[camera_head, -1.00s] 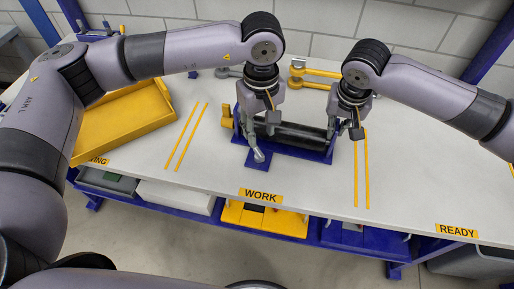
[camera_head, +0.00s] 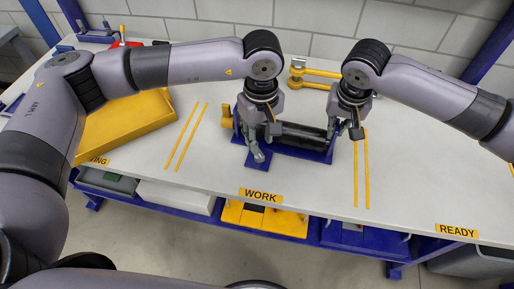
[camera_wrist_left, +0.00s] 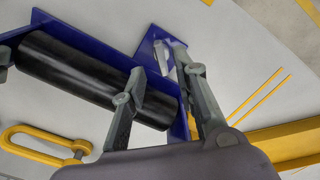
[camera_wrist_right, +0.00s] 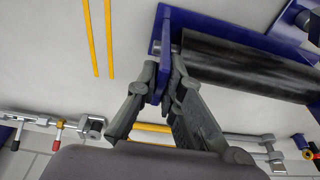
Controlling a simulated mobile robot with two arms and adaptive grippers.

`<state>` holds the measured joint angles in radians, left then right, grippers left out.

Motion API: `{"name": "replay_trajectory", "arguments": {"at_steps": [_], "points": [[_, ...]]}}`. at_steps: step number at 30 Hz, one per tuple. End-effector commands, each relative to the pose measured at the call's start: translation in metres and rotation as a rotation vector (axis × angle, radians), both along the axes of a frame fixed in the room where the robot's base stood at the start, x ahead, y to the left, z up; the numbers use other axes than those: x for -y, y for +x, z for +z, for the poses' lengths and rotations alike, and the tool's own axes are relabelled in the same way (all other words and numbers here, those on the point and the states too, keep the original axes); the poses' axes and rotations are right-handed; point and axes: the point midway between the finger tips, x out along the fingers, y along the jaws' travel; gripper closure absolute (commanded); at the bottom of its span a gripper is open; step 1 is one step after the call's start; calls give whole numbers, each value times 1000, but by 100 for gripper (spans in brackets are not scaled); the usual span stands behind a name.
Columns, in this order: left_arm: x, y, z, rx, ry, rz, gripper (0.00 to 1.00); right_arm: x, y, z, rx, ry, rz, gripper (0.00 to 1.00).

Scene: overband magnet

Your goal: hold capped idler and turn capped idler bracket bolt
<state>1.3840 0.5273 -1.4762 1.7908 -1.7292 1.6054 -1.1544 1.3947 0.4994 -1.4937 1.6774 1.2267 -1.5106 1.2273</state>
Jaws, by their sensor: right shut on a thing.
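The capped idler (camera_head: 303,131) is a black roller lying in a blue bracket (camera_head: 325,153) on the table behind the WORK label. It also shows in the left wrist view (camera_wrist_left: 75,70) and the right wrist view (camera_wrist_right: 250,68). My right gripper (camera_head: 348,128) is shut on the blue upright plate (camera_wrist_right: 160,60) at the idler's right end. My left gripper (camera_head: 264,145) is at the left end, its fingers (camera_wrist_left: 165,100) apart around that end of the bracket. I cannot make out the bracket bolt; the left fingers partly hide that end.
A yellow tray (camera_head: 125,125) stands at the left. A yellow block (camera_head: 227,117) stands beside the bracket's left end. Yellow-handled tools (camera_head: 315,72) lie at the back. Yellow line pairs mark the table on both sides. The right part of the table is clear.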

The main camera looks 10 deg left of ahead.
Motion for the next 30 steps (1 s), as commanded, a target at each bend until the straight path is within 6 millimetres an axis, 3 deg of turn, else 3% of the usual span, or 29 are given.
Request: {"name": "replay_trajectory", "arguments": {"at_steps": [9,15,28,30], "points": [[0,-1,-47,-4,0,-1,72,0,0,0,0,0,0,100],[0,-1,-65,-2,-1,0,72,0,0,0,0,0,0,100],[0,0,-72,-1,1,-1,72,0,0,0,0,0,0,100],[0,0,-72,-1,0,-1,77,0,0,0,0,0,0,100]]}}
